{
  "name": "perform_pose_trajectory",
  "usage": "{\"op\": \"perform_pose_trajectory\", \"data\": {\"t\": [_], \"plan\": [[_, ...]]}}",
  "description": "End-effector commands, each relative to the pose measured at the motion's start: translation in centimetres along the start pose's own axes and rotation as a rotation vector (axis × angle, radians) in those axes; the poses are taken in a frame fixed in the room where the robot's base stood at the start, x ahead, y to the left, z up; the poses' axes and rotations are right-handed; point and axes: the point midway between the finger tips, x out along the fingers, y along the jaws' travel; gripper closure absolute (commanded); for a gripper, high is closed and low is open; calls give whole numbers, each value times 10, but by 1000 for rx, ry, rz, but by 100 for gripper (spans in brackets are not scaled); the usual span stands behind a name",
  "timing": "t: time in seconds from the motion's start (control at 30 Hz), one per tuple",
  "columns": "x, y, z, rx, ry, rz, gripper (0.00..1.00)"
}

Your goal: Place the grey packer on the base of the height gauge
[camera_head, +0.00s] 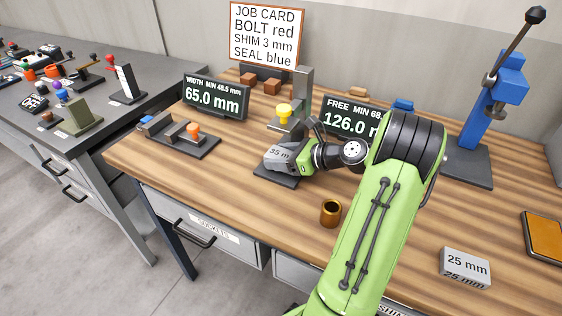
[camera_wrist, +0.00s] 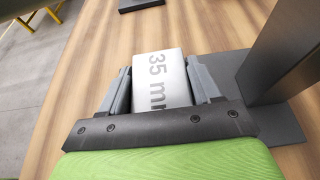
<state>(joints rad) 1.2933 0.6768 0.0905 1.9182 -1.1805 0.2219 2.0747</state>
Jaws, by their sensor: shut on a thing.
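The grey packer marked 35 mm (camera_head: 279,158) is held in my gripper (camera_head: 292,157); it also shows in the wrist view (camera_wrist: 160,75), between both fingers. The height gauge has a grey upright column (camera_head: 303,92), a yellow knob (camera_head: 285,111) and a dark base plate (camera_head: 277,180). In the wrist view its column (camera_wrist: 285,55) rises just right of my gripper, from the base plate (camera_wrist: 278,122). The packer is over or on the plate's near part; whether it touches is hidden.
A grey 25 mm block (camera_head: 465,266) lies at the front right. A brass cup (camera_head: 330,213) stands near the front edge. The width gauge (camera_head: 180,138) is at left, and a blue lever press (camera_head: 494,90) at right. Open tabletop lies between the gauges.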

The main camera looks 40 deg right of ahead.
Motion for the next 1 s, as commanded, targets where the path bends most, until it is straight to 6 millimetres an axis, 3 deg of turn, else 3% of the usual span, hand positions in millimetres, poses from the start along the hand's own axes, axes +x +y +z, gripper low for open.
{"op": "perform_pose_trajectory", "data": {"t": [0.23, 0.27, 0.4, 0.73, 0.87, 1.0], "plan": [[0, 0, 0, 1, 2, 0, 75], [0, 0, -1, 1, 3, 0, 33], [0, 0, 0, 1, 3, 0, 12], [-5, 0, 2, 2, 4, -2, 12], [-32, -1, 4, 4, 4, -6, 12], [-72, -1, 6, 4, 3, -6, 12]]}}
